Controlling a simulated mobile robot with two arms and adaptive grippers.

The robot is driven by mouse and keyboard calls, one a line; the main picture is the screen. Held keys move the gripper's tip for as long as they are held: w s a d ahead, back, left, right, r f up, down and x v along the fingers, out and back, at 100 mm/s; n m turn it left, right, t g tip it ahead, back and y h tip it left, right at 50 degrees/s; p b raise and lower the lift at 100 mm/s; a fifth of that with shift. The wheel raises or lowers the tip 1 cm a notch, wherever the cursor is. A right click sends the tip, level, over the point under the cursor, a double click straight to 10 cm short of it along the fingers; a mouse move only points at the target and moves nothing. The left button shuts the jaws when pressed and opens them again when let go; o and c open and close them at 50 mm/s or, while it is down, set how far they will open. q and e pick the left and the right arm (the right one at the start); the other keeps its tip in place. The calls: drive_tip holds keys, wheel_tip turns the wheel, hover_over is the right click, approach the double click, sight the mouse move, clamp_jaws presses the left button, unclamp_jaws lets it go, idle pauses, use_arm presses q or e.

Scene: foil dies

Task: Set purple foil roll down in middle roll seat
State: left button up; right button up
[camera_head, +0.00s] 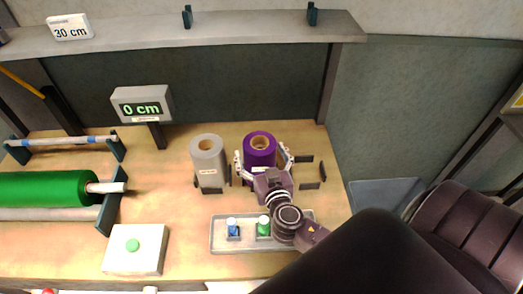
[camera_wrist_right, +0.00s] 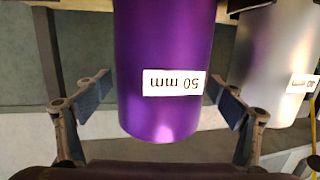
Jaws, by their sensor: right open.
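The purple foil roll (camera_head: 260,146) stands upright at the middle roll seat, between the grey roll's seat and the empty right seat (camera_head: 311,172). Its foot and most of the middle seat are hidden behind my right gripper (camera_head: 262,160). That gripper is open, with one finger on each side of the roll. In the right wrist view, the purple roll (camera_wrist_right: 165,55) has a "50 mm" label, upside down. The open fingers (camera_wrist_right: 162,98) show gaps to the roll on both sides. My left gripper is not in view.
A grey roll (camera_head: 208,160) stands close on the left. A tray (camera_head: 220,247) with a blue and a green knobbed piece lies in front, under my right wrist. A "0 cm" display (camera_head: 141,105) stands behind left, and a green roll (camera_head: 45,188) lies at far left.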

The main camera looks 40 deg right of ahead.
drive_tip(key=shift+r, duration=0.2)
drive_tip(key=b+v, duration=0.4)
drive_tip(key=v, duration=0.8)
drive_tip(key=shift+b, duration=0.3)
drive_tip(key=shift+f, duration=0.15)
